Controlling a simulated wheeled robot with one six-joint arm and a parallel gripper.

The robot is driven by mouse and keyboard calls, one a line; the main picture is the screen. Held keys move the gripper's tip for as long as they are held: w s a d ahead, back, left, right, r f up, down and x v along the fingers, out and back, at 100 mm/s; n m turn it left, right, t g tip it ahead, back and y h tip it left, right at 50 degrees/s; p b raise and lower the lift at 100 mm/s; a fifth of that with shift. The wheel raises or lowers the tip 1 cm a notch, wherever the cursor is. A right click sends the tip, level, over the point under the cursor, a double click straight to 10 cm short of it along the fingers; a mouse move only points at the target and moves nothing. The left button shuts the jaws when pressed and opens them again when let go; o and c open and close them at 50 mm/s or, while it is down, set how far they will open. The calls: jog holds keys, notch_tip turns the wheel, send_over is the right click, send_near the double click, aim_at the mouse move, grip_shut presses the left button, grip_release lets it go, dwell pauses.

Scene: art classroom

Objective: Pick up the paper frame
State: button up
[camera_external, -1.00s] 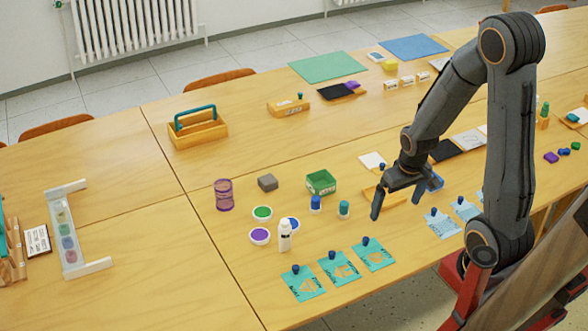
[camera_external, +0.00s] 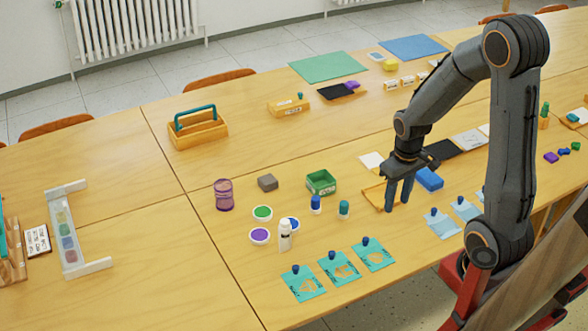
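A thin orange-wood frame (camera_external: 374,196), which I take to be the paper frame, lies flat on the near table, partly hidden by my gripper. My gripper (camera_external: 398,207) points down at the right part of this frame, with its fingertips low near the table. The two fingers stand fairly close together with a narrow gap between them. I cannot tell whether they touch the frame or hold its edge.
A blue block (camera_external: 429,178) lies just right of my gripper, and a white card (camera_external: 371,161) lies behind the frame. A green box (camera_external: 321,182), a teal-capped bottle (camera_external: 344,209) and a blue bottle (camera_external: 316,204) stand to the left. Teal stencil cards (camera_external: 373,254) lie in front.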

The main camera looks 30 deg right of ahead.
jog(key=w+d+f+n+b, duration=0.1)
jog(key=w+d+n, duration=0.3)
jog(key=w, duration=0.5)
jog(key=w+d+f+n, duration=0.1)
jog(key=w+d+n, duration=0.2)
jog(key=w, duration=0.6)
jog(key=n+b, duration=0.2)
jog(key=n, duration=0.7)
send_over(375, 160)
jog(key=s, duration=0.6)
jog(key=shift+g, duration=0.4)
jog(key=f, duration=0.4)
jog(key=a+f, duration=0.1)
jog(key=f, duration=0.1)
jog(key=shift+s+f, duration=0.1)
jog(key=shift+f, duration=0.05)
jog(key=shift+w+f+p, duration=0.15)
jog(key=shift+f+p, duration=0.5)
jog(key=shift+f, duration=1.3)
jog(key=shift+w+f+p, duration=0.1)
jog(key=shift+f+p, duration=0.5)
jog(key=shift+f, duration=1.3)
grip_shut()
